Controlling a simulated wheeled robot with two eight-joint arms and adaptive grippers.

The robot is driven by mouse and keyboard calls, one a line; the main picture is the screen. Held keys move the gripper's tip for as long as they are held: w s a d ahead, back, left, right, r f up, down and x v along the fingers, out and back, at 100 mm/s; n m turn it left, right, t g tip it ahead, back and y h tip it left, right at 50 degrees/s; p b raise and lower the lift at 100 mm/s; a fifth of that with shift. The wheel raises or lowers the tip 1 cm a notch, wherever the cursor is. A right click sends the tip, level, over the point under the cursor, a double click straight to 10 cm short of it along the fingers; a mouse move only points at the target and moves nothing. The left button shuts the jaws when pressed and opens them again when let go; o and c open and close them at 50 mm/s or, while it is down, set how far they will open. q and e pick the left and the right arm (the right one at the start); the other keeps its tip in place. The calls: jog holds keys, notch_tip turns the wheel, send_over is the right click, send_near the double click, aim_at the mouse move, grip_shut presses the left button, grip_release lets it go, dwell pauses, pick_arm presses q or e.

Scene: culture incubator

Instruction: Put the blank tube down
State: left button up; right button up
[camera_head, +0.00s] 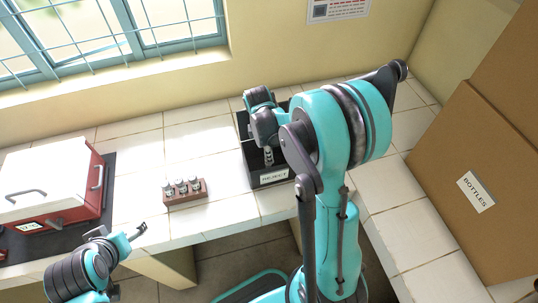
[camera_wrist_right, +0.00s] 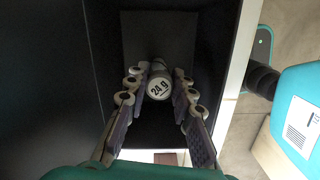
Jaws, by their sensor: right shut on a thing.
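A tube (camera_wrist_right: 158,88) with a pale round cap marked "24 g" stands between the fingers of my right gripper (camera_wrist_right: 159,76) in the right wrist view. The fingers are shut on it from both sides. The gripper reaches down into a black box (camera_head: 270,178) labelled "REJECT", whose dark inside fills much of the wrist view. In the head view the tube (camera_head: 268,157) shows low inside the box, below my right wrist. I cannot tell whether its base touches the box floor. My left gripper (camera_head: 138,232) is empty near the counter's front edge; its jaw opening is unclear.
A brown rack (camera_head: 185,198) with several capped tubes stands left of the box. A red and white incubator (camera_head: 62,187) sits on a dark mat at the far left. A cardboard box (camera_head: 470,175) labelled "BOTTLES" stands at right. The tiled counter between rack and box is clear.

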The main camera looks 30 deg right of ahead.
jog(key=shift+f, duration=0.15)
jog(key=shift+f, duration=0.1)
jog(key=o, duration=0.9)
jog(key=shift+c, duration=0.2)
notch_tip(320, 180, up, 12)
jog(key=a+p, duration=0.1)
jog(key=p, duration=0.2)
jog(key=s+a+r+m+t+y, duration=0.1)
jog(key=s+a+r+m+t, duration=0.4)
jog(key=s+a+m+t, duration=0.2)
jog(key=s+a+m, duration=0.2)
jog(key=s+m, duration=0.2)
jog(key=m, duration=0.2)
jog(key=shift+s+a+t, duration=0.35)
jog(key=shift+s+t, duration=0.05)
